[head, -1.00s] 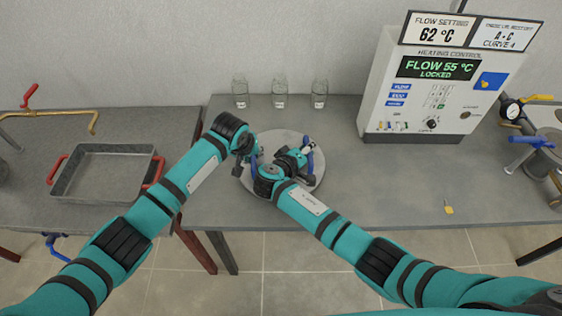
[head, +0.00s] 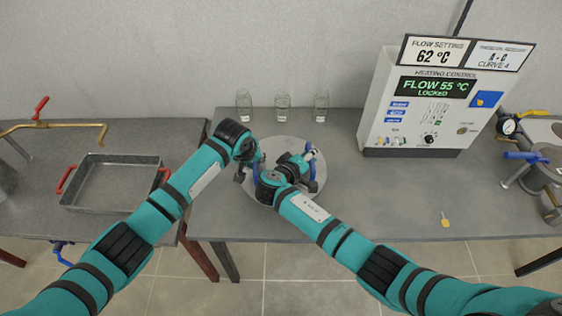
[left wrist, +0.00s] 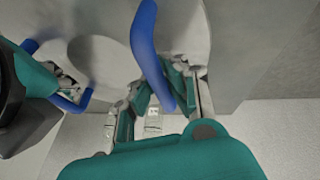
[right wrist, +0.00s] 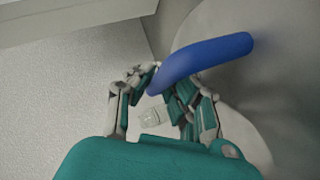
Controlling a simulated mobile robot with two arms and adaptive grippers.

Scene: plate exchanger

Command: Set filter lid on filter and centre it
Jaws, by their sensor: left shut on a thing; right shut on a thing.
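The filter lid (head: 290,143), a round grey disc with two blue handles, is over the middle table. My left gripper (head: 251,165) is shut on its left blue handle, which also shows between the fingers in the left wrist view (left wrist: 152,50). My right gripper (head: 309,157) is shut on the other blue handle, seen in the right wrist view (right wrist: 205,58). My arms cover part of the lid, and I cannot tell whether it touches the table. A grey round vessel (head: 546,171), possibly the filter, stands at the right edge, partly cut off.
Several glass jars (head: 282,108) stand behind the lid. A heating control cabinet (head: 425,115) stands back right. A yellow tag (head: 445,219) lies on the right tabletop. A metal tray with red handles (head: 110,208) sits on the left table. The front right tabletop is mostly clear.

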